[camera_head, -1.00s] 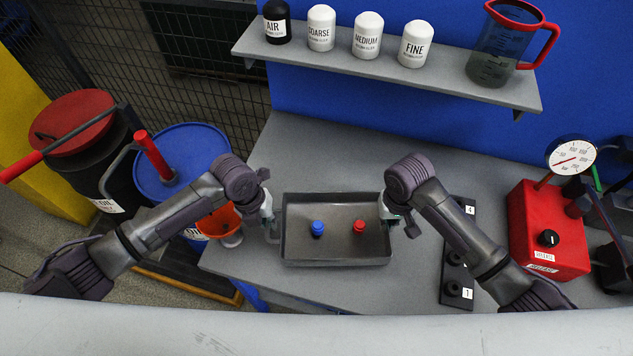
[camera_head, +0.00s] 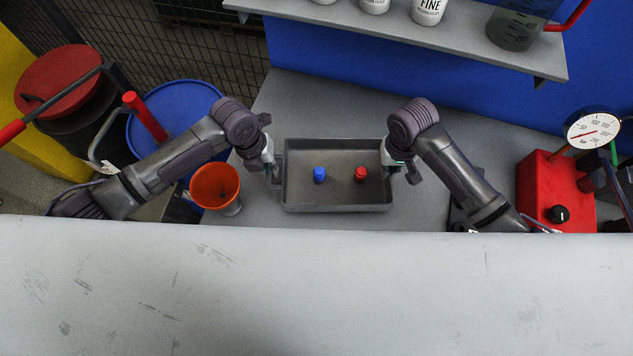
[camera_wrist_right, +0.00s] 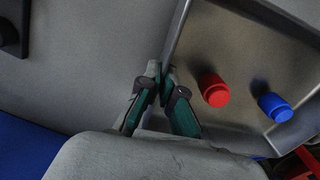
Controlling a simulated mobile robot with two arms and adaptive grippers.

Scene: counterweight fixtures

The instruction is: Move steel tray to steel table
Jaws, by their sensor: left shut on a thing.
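The steel tray (camera_head: 337,205) is a shallow grey rectangle holding a blue-capped piece (camera_head: 319,174) and a red-capped piece (camera_head: 361,174). It is level over a grey worktop (camera_head: 330,103); whether it touches the top I cannot tell. My left gripper (camera_head: 274,170) is shut on the tray's left side. My right gripper (camera_head: 391,167) is at the tray's right side; in the right wrist view its fingers (camera_wrist_right: 163,78) close on the tray's rim (camera_wrist_right: 178,32). I cannot pick out a separate steel table for certain.
An orange funnel (camera_head: 215,186) stands left of the tray. A blue drum (camera_head: 180,112) and a red-lidded drum (camera_head: 65,85) are at the left. A red gauge unit (camera_head: 545,185) is at the right. A shelf (camera_head: 470,45) hangs behind. A pale scratched surface hides the foreground.

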